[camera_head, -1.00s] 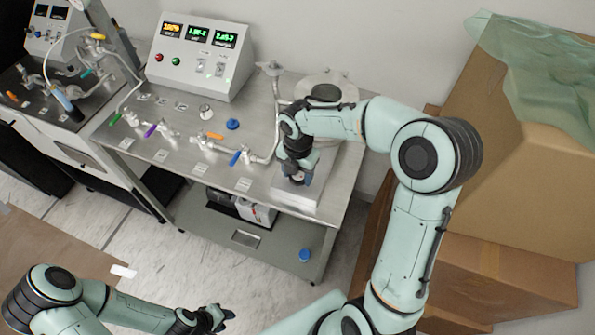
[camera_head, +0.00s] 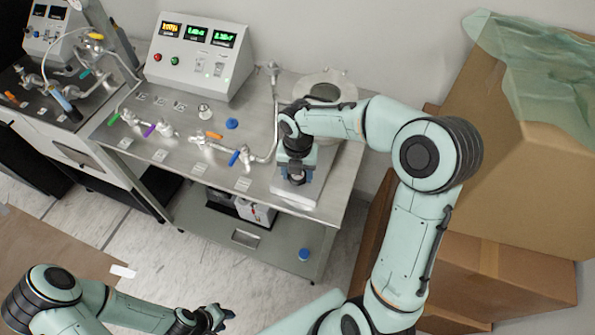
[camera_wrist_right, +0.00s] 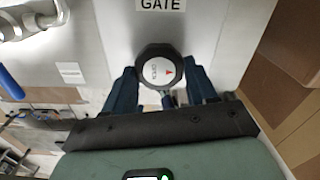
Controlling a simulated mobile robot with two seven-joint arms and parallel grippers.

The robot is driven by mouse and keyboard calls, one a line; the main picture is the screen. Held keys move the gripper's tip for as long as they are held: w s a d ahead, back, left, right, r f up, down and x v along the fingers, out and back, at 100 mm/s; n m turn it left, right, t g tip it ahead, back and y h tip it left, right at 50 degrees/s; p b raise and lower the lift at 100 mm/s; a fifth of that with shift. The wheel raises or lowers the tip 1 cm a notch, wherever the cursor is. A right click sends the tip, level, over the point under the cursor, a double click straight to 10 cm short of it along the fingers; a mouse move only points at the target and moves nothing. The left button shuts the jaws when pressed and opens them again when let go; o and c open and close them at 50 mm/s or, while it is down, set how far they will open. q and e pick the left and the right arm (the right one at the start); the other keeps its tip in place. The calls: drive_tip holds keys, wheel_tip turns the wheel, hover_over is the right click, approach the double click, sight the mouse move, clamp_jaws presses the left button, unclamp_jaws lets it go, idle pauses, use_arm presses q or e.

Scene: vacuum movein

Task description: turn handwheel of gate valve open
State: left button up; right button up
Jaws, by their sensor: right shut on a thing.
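The gate valve handwheel (camera_wrist_right: 158,66) shows in the right wrist view as a dark round knob with a pale centre and a red arrow. My right gripper (camera_head: 297,177) reaches down over this block at the right end of the steel bench. Its blue fingers lie on either side of the handwheel, shut on it. In the head view the gripper mostly hides the handwheel. My left gripper (camera_head: 222,314) hangs at the bottom, away from the bench; its opening is too small to judge.
The steel bench (camera_head: 262,187) carries pipes, small coloured valve handles and a control box (camera_head: 200,57) with lit displays. A blue-handled valve (camera_head: 234,158) is left of my right gripper. Cardboard boxes (camera_head: 520,165) stand close on the right. A round flange (camera_head: 325,90) lies behind the gripper.

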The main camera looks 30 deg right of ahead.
drive_tip(key=o, duration=1.1)
drive_tip(key=shift+c, duration=0.2)
drive_tip(key=shift+r, duration=0.1)
wheel_tip(320, 180, up, 13)
drive_tip(key=shift+r, duration=0.15)
drive_tip(key=shift+a, duration=0.1)
